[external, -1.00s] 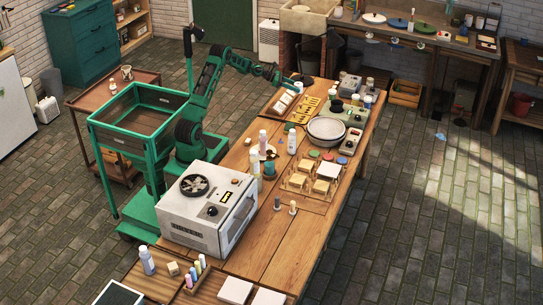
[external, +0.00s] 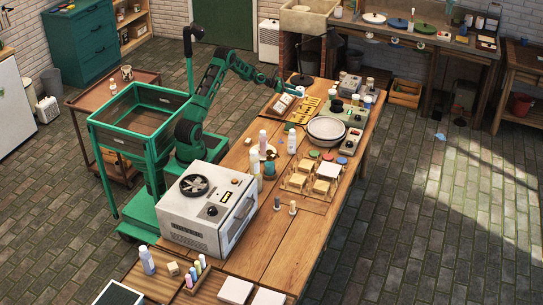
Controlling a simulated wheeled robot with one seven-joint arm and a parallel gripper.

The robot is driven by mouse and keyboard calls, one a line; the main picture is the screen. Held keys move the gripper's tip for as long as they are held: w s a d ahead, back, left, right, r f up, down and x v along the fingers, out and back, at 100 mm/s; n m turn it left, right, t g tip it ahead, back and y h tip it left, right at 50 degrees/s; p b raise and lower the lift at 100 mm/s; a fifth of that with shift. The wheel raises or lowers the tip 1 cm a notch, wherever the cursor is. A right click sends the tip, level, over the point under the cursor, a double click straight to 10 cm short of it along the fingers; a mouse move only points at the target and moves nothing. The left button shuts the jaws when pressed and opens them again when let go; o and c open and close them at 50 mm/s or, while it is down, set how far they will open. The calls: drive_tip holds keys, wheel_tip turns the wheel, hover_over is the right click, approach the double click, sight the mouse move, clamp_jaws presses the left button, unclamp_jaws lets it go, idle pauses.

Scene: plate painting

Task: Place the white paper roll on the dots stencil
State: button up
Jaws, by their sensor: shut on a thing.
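My gripper (external: 275,88) is at the far left end of the wooden workbench, just above a wooden tray (external: 270,107) with white pieces in it. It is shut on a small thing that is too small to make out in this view. I cannot pick out the white paper roll for certain. Several flat yellow stencils (external: 309,105) lie on the bench to the right of the tray. I cannot tell which one has the dots.
A dark lamp (external: 302,79) stands behind the tray. A round pan (external: 326,129), jars and small devices crowd the bench to the right. Bottles (external: 292,141) and a white oven (external: 205,210) stand nearer. Some bare wood (external: 290,245) shows at the front.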

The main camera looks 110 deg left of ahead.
drive_tip(key=shift+w+d+f, duration=0.15)
drive_tip(key=shift+w+f, duration=0.55)
drive_tip(key=shift+w, duration=0.2)
drive_tip(key=shift+f, duration=1.9)
drive_tip(key=o, duration=1.1)
drive_tip(key=shift+f, duration=0.1)
drive_tip(key=v, duration=1.2)
